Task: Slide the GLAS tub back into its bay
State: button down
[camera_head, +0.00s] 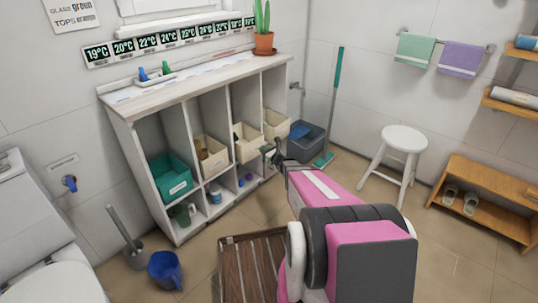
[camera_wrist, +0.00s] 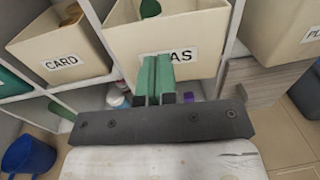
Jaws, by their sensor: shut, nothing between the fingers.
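The GLAS tub (camera_wrist: 206,38) is a cream open box in the third bay of the white shelf; its front stands out a little past the dividers. Its label reads "AS", the rest hidden behind my fingers. A green glass item (camera_wrist: 150,8) shows inside. It also appears in the head view (camera_head: 248,151), partly beside my gripper (camera_head: 270,152). My gripper (camera_wrist: 157,62) is shut and empty, its two teal fingertips together in front of the tub's face, just left of the visible letters. I cannot tell whether they touch it.
The CARD tub (camera_wrist: 62,58) sits to the left and another cream tub (camera_wrist: 286,32) to the right. A teal tub (camera_head: 170,180) fills the leftmost bay. Small bottles stand on the lower shelf. A blue-grey bin (camera_head: 306,146) stands right of the unit; a slatted mat (camera_head: 262,262) lies in front.

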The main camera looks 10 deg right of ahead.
aim_at(253, 143)
jog(key=shift+x, duration=3.05)
jog(key=x, duration=0.6)
